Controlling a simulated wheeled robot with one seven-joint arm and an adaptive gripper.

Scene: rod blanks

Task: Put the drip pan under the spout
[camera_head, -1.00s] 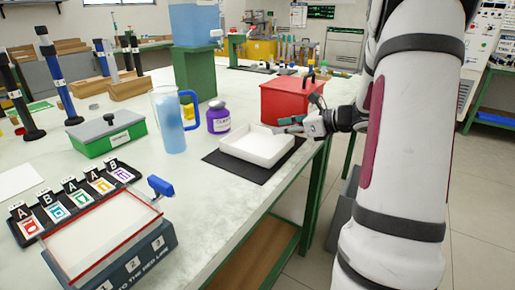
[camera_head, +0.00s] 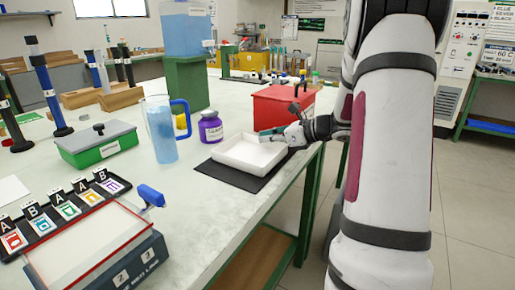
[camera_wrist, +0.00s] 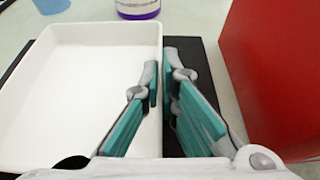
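The drip pan is a shallow white square tray (camera_head: 250,155) lying flat on a black mat (camera_head: 232,180) near the table's right edge. My gripper (camera_head: 284,134) is at the pan's right side. In the wrist view my gripper (camera_wrist: 160,78) has its teal-padded fingers a little apart, one on each side of the right wall of the pan (camera_wrist: 85,90). Contact with the wall is not clear. The spout (camera_head: 209,43) shows small at the lower right of the blue water tank (camera_head: 188,25), which stands on a green stand (camera_head: 187,82).
A red box (camera_head: 280,105) stands close behind my gripper. A purple-labelled bottle (camera_head: 211,128) and a blue-handled pitcher (camera_head: 160,132) stand left of the pan. A green box (camera_head: 97,145) and a card rack (camera_head: 72,212) lie further left. The table's front centre is clear.

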